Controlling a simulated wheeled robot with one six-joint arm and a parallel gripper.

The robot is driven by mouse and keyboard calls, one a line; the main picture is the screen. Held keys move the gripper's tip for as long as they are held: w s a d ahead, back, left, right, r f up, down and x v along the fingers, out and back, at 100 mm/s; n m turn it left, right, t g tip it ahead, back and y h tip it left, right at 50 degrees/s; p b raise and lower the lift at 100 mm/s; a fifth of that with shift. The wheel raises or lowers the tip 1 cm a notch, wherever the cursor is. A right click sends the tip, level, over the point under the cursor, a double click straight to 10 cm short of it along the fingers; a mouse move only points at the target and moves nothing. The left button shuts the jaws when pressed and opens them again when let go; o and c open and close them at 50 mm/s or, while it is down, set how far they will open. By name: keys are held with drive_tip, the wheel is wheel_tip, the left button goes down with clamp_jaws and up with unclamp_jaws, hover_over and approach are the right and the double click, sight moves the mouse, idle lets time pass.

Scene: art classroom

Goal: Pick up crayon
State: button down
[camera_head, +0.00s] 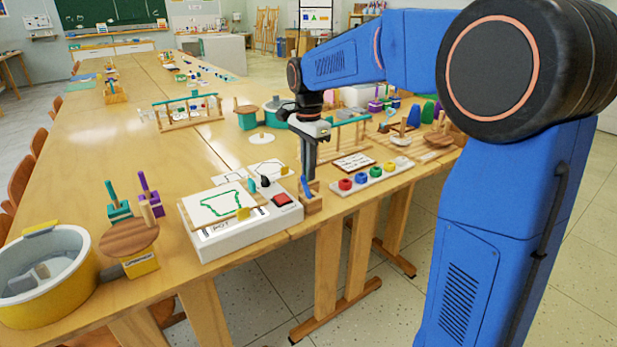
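A thin blue stick that looks like the crayon (305,187) stands tilted at a small wooden block (313,204) near the table's front edge. My gripper (309,176) points straight down just above the block. Its fingertips are close to the stick's upper end. The fingers overlap from this side, so I cannot tell whether they are open or shut, or whether they touch the stick.
A white box (205,245) with a green-line drawing and a red button (281,199) stands left of my gripper. A white strip (372,182) with coloured knobs lies to the right. A yellow pot (72,300) stands at the front left.

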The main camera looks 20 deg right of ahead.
wheel_tip(320, 180, up, 10)
drive_tip(key=shift+r, duration=0.1)
idle(0.7)
idle(0.3)
